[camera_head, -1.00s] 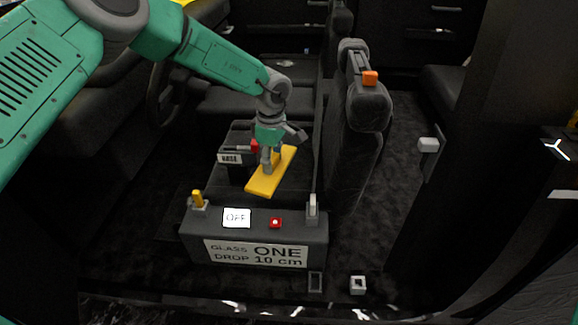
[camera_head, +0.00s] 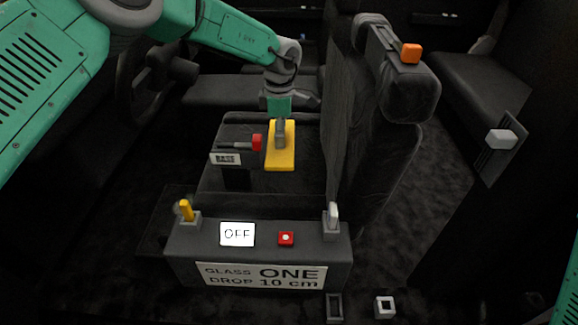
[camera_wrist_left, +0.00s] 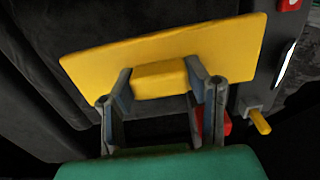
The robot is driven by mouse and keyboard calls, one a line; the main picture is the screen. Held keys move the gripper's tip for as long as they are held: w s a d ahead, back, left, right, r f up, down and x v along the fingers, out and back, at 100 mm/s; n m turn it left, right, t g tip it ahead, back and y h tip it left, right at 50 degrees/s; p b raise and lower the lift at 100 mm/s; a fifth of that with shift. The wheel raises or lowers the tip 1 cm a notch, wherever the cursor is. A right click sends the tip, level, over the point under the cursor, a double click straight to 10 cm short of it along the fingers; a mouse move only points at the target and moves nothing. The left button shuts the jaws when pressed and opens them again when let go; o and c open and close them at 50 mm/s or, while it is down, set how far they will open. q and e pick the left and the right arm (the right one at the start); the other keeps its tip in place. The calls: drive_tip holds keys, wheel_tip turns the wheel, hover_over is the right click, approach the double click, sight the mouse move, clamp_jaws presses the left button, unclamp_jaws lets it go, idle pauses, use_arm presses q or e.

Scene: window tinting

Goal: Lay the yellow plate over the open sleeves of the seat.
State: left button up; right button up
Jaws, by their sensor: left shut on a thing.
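In the left wrist view, the gripper's fingers (camera_wrist_left: 165,88) are closed on a raised yellow block on the plate (camera_wrist_left: 215,48). I cannot make out the open sleeves of the seat, nor whether the plate touches anything beneath it. Only a green piece of my right arm shows at the right edge; its gripper is out of view.
A red knob (camera_head: 257,142) is just left of the plate. An orange block (camera_head: 411,53) sits on the seat back.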

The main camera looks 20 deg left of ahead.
use_arm(q)
drive_tip(key=shift+w+d+f+b, duration=0.15)
drive_tip(key=shift+f+b, duration=0.2)
drive_tip(key=shift+f, duration=0.15)
drive_tip(key=shift+w+d+f+b, duration=0.1)
drive_tip(key=shift+w+f+b, duration=0.05)
drive_tip(key=shift+f+b, duration=0.3)
drive_tip(key=b, duration=0.2)
hover_over(282, 175)
wheel_tip(282, 175, down, 6)
drive_tip(key=shift+d+r, duration=0.1)
drive_tip(key=shift+r, duration=0.15)
drive_tip(key=shift+a+f, duration=0.2)
drive_tip(key=shift+f, duration=0.45)
wheel_tip(282, 175, down, 3)
drive_tip(key=shift+s+d+f+b, duration=0.1)
drive_tip(key=shift+d+b, duration=0.05)
drive_tip(key=shift+b, duration=0.5)
drive_tip(key=shift+f, duration=0.1)
drive_tip(key=shift+c, duration=0.5)
drive_tip(key=shift+d, duration=0.1)
use_arm(e)
drive_tip(key=f, duration=0.6)
drive_tip(key=shift+w+d, duration=0.1)
drive_tip(key=shift+w, duration=0.2)
use_arm(q)
drive_tip(key=o, duration=1.3)
drive_tip(key=shift+c, duration=0.2)
